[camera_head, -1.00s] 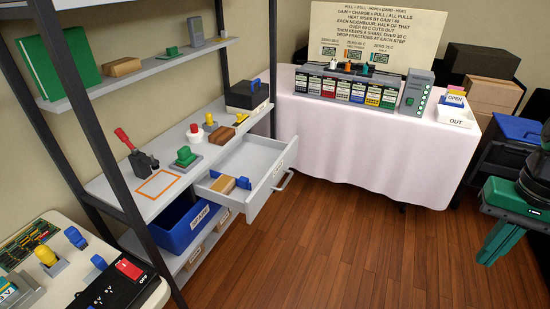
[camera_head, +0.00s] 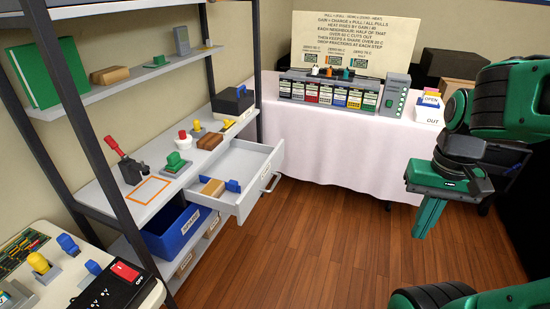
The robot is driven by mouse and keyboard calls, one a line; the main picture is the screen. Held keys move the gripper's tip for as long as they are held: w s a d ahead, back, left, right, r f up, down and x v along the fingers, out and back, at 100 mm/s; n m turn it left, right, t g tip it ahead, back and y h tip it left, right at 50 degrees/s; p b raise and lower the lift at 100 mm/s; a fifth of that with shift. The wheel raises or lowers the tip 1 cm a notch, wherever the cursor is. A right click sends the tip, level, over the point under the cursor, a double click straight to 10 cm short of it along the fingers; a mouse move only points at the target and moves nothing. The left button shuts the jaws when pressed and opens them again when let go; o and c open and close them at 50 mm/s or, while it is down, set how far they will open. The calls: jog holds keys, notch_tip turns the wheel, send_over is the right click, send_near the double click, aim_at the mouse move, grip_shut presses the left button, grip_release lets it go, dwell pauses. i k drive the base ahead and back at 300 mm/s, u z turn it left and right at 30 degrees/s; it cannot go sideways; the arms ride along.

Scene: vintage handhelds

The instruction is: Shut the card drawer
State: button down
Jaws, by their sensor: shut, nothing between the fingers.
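The card drawer (camera_head: 245,206) is a grey drawer under the middle shelf of the rack, pulled well out. Its bar handle (camera_head: 271,182) is on the front face at the right. Inside the drawer lie a tan block (camera_head: 212,188) and a blue piece (camera_head: 233,186). My gripper (camera_head: 425,230) is green, shut and empty. It points down over the open floor, to the right of the drawer and clearly apart from it.
A blue bin (camera_head: 180,232) sits on the shelf below the drawer. A table with a white cloth (camera_head: 340,155) stands behind. A small table with a black switch box (camera_head: 115,288) is at the front left. Wooden floor (camera_head: 310,250) is clear between drawer and gripper.

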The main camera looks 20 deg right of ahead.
aim_at(253, 165)
jog(key=i, duration=1)
jog(key=z, duration=0.05)
